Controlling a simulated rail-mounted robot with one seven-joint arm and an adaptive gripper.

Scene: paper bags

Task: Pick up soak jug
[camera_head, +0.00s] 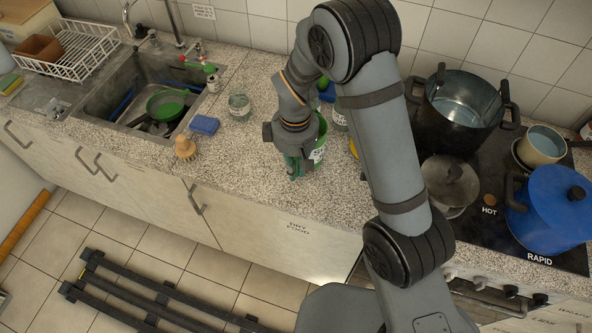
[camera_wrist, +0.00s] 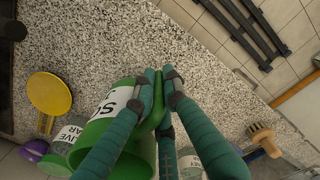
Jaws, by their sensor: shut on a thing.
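The soak jug (camera_head: 322,128) is green with a white label and stands on the speckled counter, partly hidden behind my arm in the head view. In the wrist view the jug (camera_wrist: 118,100) shows part of its lettering, "SO". My gripper (camera_head: 295,172) is at the jug's front left side. In the wrist view my gripper (camera_wrist: 161,78) has its teal fingers closed on a green part at the jug's side, which looks like its handle. I cannot tell whether the jug's base touches the counter.
A labelled jar (camera_wrist: 70,137) and a yellow utensil (camera_wrist: 50,93) are near the jug. A glass jar (camera_head: 239,107), a blue sponge (camera_head: 204,125) and a wooden brush (camera_head: 185,147) stand to the left. A black pot (camera_head: 460,115) is on the stove at right. The counter's front is clear.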

